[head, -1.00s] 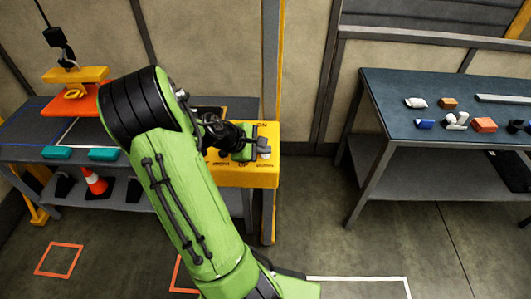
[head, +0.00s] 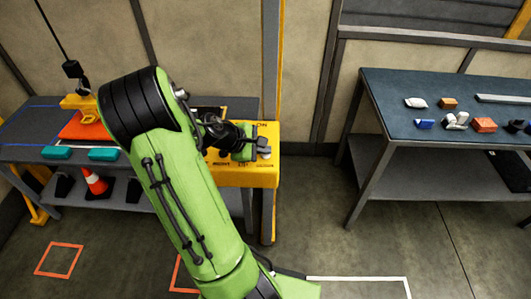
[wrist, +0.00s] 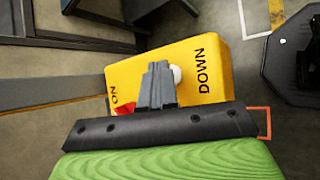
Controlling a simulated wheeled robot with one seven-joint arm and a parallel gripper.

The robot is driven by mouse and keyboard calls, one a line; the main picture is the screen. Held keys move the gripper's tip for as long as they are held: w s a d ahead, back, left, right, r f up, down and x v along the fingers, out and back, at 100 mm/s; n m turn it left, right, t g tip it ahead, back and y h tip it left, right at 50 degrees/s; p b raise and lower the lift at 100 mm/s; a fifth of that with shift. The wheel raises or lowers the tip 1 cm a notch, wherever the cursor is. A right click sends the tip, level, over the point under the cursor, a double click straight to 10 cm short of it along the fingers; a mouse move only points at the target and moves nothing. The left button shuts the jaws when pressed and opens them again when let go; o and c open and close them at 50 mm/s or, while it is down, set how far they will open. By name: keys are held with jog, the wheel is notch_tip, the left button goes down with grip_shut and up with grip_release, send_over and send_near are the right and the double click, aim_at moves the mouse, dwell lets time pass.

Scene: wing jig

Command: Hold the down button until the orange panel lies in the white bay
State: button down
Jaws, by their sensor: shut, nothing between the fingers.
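The orange panel (head: 78,130) hangs from a yellow lifting beam (head: 76,101) on the hoist cable, low over the dark table at left. I cannot tell whether it touches the table. The white bay outline is mostly hidden by the panel and my arm. My gripper (head: 262,147) is shut and empty at the yellow control box (head: 250,176). In the wrist view, the shut fingertips (wrist: 157,70) are against the box beside the word DOWN. A pale round button (wrist: 176,74) shows partly behind them; how far it is pressed is hidden.
Two teal blocks (head: 57,152) lie along the table's front edge. An orange cone (head: 96,182) stands on the lower shelf. A second table (head: 385,108) at right holds several small parts. The floor between is clear.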

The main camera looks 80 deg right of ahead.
aim_at(263, 156)
jog(key=shift+r+p, duration=0.85)
jog(key=shift+p, duration=0.05)
notch_tip(263, 156, up, 5)
jog(key=p, duration=0.4)
jog(key=shift+p, duration=0.35)
dwell(1.0)
